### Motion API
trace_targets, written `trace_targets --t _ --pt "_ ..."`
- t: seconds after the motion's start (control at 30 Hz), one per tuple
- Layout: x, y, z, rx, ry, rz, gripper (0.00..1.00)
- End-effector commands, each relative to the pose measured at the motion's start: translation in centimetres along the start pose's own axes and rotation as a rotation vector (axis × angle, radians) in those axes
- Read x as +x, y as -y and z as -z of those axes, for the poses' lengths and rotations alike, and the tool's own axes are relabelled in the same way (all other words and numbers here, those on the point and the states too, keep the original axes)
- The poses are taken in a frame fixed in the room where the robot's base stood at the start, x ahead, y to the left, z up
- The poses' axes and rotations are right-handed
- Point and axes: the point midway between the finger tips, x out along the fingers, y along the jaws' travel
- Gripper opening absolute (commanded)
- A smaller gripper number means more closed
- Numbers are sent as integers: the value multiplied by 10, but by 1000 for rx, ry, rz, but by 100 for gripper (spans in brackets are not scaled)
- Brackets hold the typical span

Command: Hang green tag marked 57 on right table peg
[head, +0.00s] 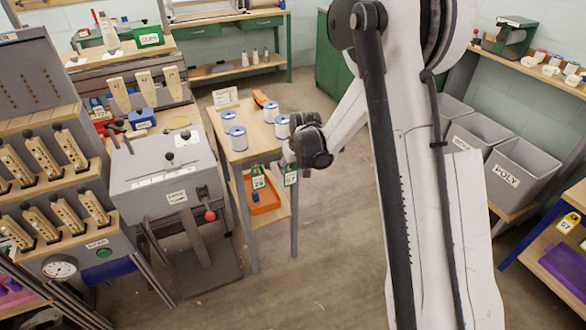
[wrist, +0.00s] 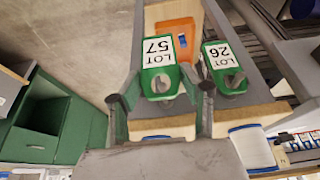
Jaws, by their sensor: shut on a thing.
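A green tag marked LOT 57 (wrist: 159,66) is between the fingers of my gripper (wrist: 163,94), which is shut on it. In the head view this tag (head: 291,175) hangs just below my gripper (head: 297,158), at the right front corner of a small wooden table. I cannot tell whether it still touches a peg there. A second green tag, marked LOT 26 (wrist: 228,70), hangs close beside it; it also shows in the head view (head: 258,178). A yellow tag marked 57 (head: 568,222) is at the blue-framed right table (head: 545,232). Any bare peg there is hidden or too small to see.
The small wooden table (head: 255,138) carries several white-and-blue spools and has an orange tray (head: 263,195) on its lower shelf. A grey lever machine (head: 163,185) stands to its left. Grey bins (head: 510,170), one marked POLY, stand at right. Open floor lies between the tables.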

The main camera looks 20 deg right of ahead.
Motion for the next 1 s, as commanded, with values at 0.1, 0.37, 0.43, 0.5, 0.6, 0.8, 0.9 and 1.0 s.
trace_targets --t 0.1,0.37,0.43,0.5,0.6,0.8,0.9,1.0 --pt "3 0 6 0 0 0 21" --pt "9 0 18 -1 0 0 21" --pt "10 0 21 -1 0 0 21" --pt "12 0 24 -1 0 0 21" --pt "14 0 29 -1 0 0 21" --pt "24 0 34 -1 0 0 21" --pt "27 0 37 -1 0 0 21" --pt "30 0 38 -1 0 0 21"
